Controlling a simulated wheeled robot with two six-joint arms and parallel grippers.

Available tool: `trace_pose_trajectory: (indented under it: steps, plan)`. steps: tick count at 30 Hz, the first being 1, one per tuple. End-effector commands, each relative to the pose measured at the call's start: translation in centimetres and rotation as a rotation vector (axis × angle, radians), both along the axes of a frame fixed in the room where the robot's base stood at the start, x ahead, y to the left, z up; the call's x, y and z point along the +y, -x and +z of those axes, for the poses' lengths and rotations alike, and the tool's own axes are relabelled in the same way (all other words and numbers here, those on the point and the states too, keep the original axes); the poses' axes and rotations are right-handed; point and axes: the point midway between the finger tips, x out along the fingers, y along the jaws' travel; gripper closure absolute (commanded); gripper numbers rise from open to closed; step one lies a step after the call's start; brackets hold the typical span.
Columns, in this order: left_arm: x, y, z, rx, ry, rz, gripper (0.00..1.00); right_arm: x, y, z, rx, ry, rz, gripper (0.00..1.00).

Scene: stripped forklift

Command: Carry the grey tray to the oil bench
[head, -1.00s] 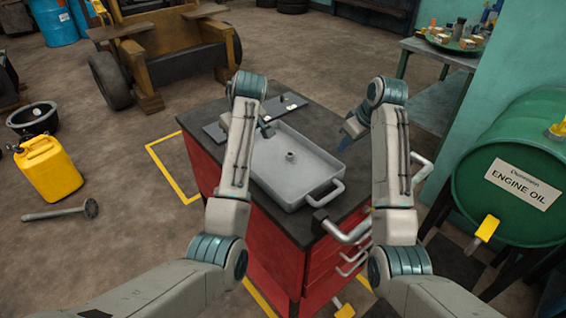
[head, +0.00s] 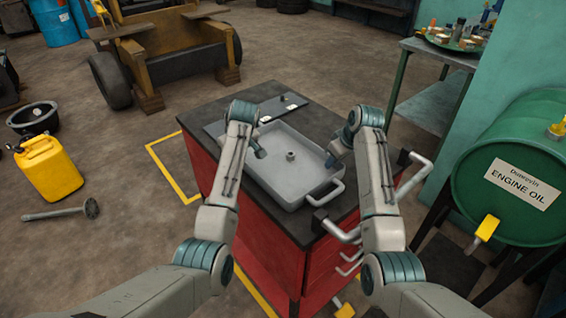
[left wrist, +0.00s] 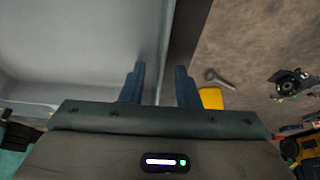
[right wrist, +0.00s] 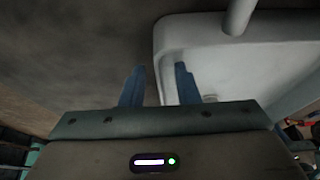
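The grey tray (head: 275,172) lies flat on the dark top of a red tool cart (head: 270,230), with a small round metal part (head: 290,156) inside. My left gripper (head: 261,153) is at the tray's left side. In the left wrist view its fingers (left wrist: 160,85) are open, with the tray's rim (left wrist: 150,50) between them. My right gripper (head: 331,160) is at the right side. In the right wrist view its fingers (right wrist: 160,85) are open, with the edge of the tray (right wrist: 235,60) between them. I cannot tell whether any finger touches the wall.
A green-framed bench (head: 437,55) stands at the right wall, holding a round green tray of small items. A yellow can (head: 50,168) is on the left floor. Cart handles (head: 412,178) stick out at right.

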Motion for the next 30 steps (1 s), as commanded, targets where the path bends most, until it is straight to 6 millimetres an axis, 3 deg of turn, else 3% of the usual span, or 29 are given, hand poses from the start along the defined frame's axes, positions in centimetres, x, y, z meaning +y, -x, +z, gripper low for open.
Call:
trace_pose_trajectory:
  steps: [1, 4, 20, 30]
  plan:
    - [0.0, 0.0, 0.0, 0.000, 0.000, 0.000, 0.81, 0.0, 0.0, 0.0, 0.000, 0.000, 0.000, 0.81]
    - [0.0, 0.0, 0.0, 0.000, 0.000, 0.000, 1.00, 0.0, 0.0, 0.0, 0.000, 0.000, 0.000, 1.00]
    - [0.0, 0.0, 0.4, -0.001, 0.000, 0.000, 1.00, 0.0, 0.0, 0.4, -0.002, -0.001, 0.000, 1.00]
    - [0.0, 0.0, 3.1, -0.001, 0.000, 0.000, 1.00, 0.0, 0.0, 3.1, -0.002, -0.001, 0.000, 1.00]
